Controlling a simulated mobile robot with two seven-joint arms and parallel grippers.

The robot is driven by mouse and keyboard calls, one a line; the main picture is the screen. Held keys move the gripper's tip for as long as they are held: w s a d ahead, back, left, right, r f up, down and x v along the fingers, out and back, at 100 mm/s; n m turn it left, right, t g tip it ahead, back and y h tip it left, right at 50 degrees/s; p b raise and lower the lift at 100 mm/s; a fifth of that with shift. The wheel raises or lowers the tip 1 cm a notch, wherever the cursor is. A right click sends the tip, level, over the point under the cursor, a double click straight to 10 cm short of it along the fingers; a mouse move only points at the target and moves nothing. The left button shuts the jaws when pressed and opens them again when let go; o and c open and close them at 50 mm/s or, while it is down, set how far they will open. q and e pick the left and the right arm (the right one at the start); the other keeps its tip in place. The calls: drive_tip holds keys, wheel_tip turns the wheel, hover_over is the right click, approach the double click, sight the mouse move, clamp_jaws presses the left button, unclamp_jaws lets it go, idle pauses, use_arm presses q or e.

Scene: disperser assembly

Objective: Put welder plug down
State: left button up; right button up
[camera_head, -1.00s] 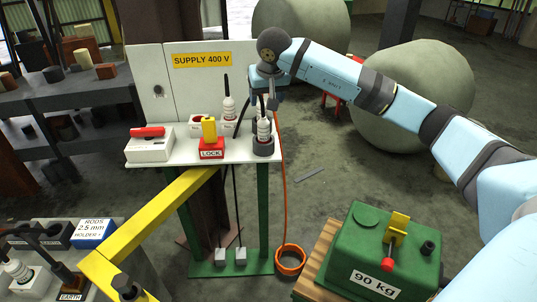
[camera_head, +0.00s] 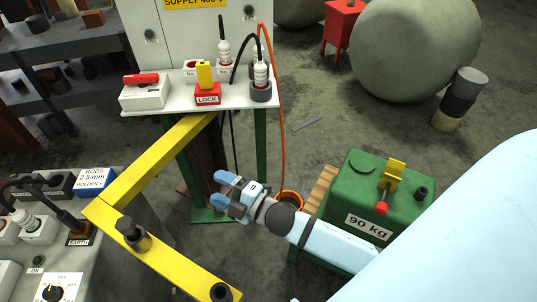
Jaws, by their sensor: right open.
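A white ribbed plug (camera_head: 260,74) stands upright in a round dark grey holder (camera_head: 261,93) at the right end of the white supply shelf (camera_head: 240,97). A cable arches from its top. A similar white plug (camera_head: 223,58) stands farther back, in a socket. I cannot tell by a label which is the welder plug. My right gripper (camera_head: 220,189) is open and empty, below and in front of the shelf, well apart from both plugs. My left gripper is not in view.
A red LOCK block (camera_head: 207,97) with a yellow handle and a red-handled switch box (camera_head: 144,94) share the shelf. A yellow beam (camera_head: 150,172) crosses left of my gripper. A green 90 kg block (camera_head: 350,212) and orange ring (camera_head: 291,199) are at right.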

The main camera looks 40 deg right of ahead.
drive_tip(key=s+d+f+m+g+h, duration=0.3)
drive_tip(key=s+f+m+g+h, duration=0.2)
drive_tip(key=s+f+m, duration=1)
drive_tip(key=shift+m+g+h, duration=0.4)
drive_tip(key=shift+m+g, duration=0.1)
drive_tip(key=shift+m, duration=0.2)
drive_tip(key=shift+r, duration=0.1)
wheel_tip(320, 180, up, 10)
drive_tip(key=p, duration=1.2)
drive_tip(key=shift+s+d+r, duration=0.2)
drive_tip(key=shift+d+r, duration=0.05)
drive_tip(key=shift+d, duration=0.15)
drive_tip(key=shift+r, duration=0.25)
